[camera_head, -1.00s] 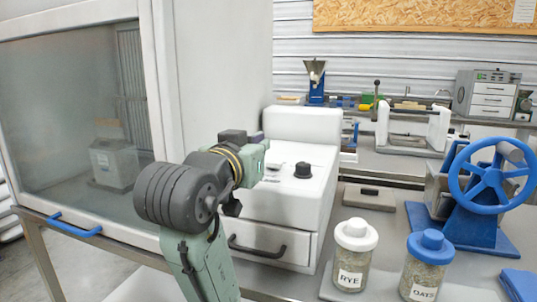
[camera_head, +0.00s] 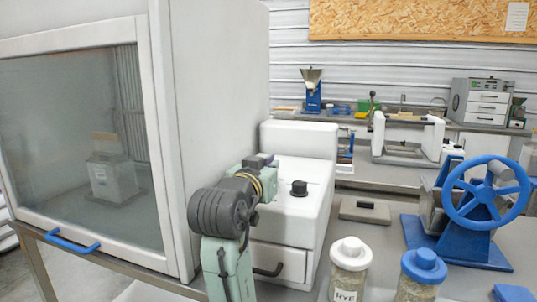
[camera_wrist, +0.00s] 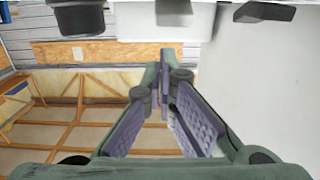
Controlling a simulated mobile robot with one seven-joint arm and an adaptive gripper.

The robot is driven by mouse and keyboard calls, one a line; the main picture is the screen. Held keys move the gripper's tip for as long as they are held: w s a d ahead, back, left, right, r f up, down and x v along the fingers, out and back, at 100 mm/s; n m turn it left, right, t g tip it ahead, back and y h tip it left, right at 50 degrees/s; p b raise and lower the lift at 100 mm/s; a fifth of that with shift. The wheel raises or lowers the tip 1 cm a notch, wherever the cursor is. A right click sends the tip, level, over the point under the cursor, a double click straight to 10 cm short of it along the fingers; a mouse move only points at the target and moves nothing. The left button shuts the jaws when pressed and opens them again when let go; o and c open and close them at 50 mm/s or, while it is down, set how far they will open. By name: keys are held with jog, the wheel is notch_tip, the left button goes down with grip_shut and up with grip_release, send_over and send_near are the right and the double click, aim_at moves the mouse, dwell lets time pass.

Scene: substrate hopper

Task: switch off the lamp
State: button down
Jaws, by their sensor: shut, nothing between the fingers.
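I cannot make out a lamp in either view. The white machine (camera_head: 290,225) has a black knob (camera_head: 299,187) on top and a drawer below. My gripper (camera_head: 264,172) is in front of the machine's left side, left of the knob, partly hidden by my wrist. In the wrist view its purple-padded fingers (camera_wrist: 165,55) come together at the tips, with nothing between them.
A glass-fronted cabinet (camera_head: 160,150) stands close on the left, with a blue handle (camera_head: 72,242). Two jars, white-lidded (camera_head: 350,270) and blue-lidded (camera_head: 420,275), stand at front right. A blue handwheel machine (camera_head: 480,210) is behind them. Bare bench lies between.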

jog(key=shift+s+a+f, duration=0.1)
jog(key=shift+s+f, duration=0.2)
jog(key=shift+f, duration=0.45)
